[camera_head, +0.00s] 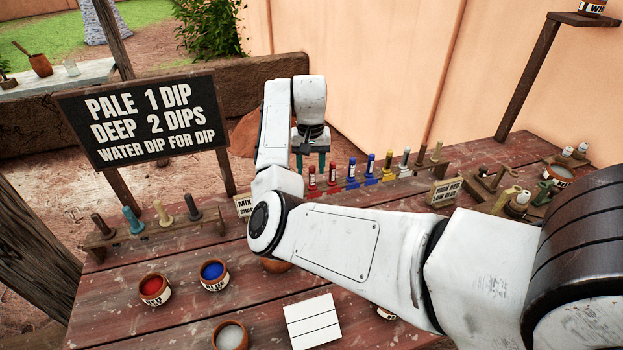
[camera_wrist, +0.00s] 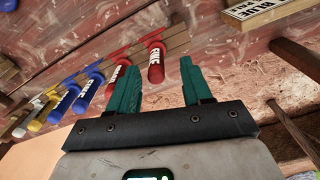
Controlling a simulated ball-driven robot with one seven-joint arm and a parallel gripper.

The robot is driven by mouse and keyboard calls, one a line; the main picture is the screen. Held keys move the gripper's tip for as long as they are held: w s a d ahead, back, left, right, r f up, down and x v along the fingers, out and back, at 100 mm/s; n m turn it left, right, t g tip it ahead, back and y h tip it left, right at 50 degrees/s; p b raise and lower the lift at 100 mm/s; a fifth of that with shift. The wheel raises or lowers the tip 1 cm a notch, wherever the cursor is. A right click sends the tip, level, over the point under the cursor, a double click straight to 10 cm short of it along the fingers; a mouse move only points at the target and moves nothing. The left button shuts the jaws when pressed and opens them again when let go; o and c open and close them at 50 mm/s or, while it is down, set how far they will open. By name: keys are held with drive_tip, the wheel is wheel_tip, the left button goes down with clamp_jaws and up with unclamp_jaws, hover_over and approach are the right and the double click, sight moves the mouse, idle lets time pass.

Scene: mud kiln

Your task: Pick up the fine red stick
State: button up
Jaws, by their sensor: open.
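The fine red stick (camera_wrist: 156,72), with a white label that appears to read FINE, shows between my fingertips in the wrist view. In the head view it seems to be the left red stick (camera_head: 311,180), standing in the wooden rack (camera_head: 285,189). A second red stick (camera_wrist: 117,80) stands beside it, left of my left finger in the wrist view. My gripper (camera_head: 310,162) is open and empty, its green fingers pointing down just above and around the left red stick's top. It also shows in the wrist view (camera_wrist: 160,66). Contact cannot be told.
Blue sticks (camera_head: 352,170) and a yellow stick (camera_head: 388,164) follow in the same row. A MIX sign (camera_head: 243,206) stands left of the rack. Red (camera_head: 154,289) and blue (camera_head: 213,273) paint pots and a white tile (camera_head: 313,320) lie nearer on the table.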

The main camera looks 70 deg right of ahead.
sight(312, 186)
drive_tip(key=f, duration=0.2)
drive_tip(key=f+p, duration=0.1)
drive_tip(key=f, duration=0.2)
drive_tip(key=shift+s+d, duration=0.1)
drive_tip(key=shift+s, duration=0.1)
clamp_jaws()
